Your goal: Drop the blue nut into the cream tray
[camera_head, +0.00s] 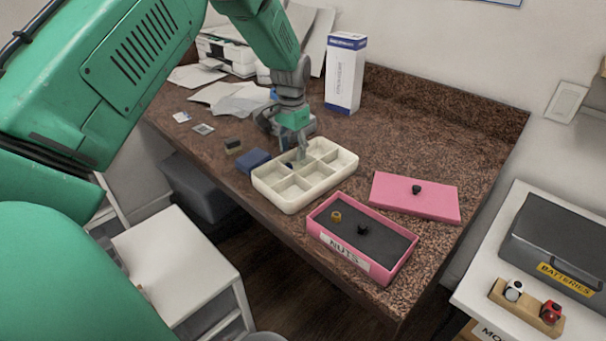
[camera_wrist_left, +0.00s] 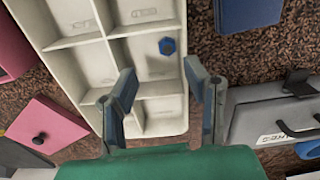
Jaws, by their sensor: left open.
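The cream tray (camera_head: 268,190) with several compartments stands on the speckled counter. It also fills the upper middle of the left wrist view (camera_wrist_left: 84,57). The blue nut (camera_wrist_left: 167,46) shows inside one compartment of the tray in the left wrist view, apart from both fingers. In the head view a small dark spot (camera_head: 289,165) in the tray may be the nut; its colour is unclear there. My left gripper (camera_head: 301,156) points down over the far part of the tray. In the left wrist view its fingers (camera_wrist_left: 160,70) are spread with nothing between them. My right gripper is not in view.
A pink NUTS box (camera_head: 403,262) with a brass nut (camera_head: 336,216) and a black nut (camera_head: 362,230) stands near the front edge. A pink lid (camera_head: 440,203) lies behind it. A blue box (camera_head: 252,161) sits left of the tray. A white carton (camera_head: 343,75) stands behind.

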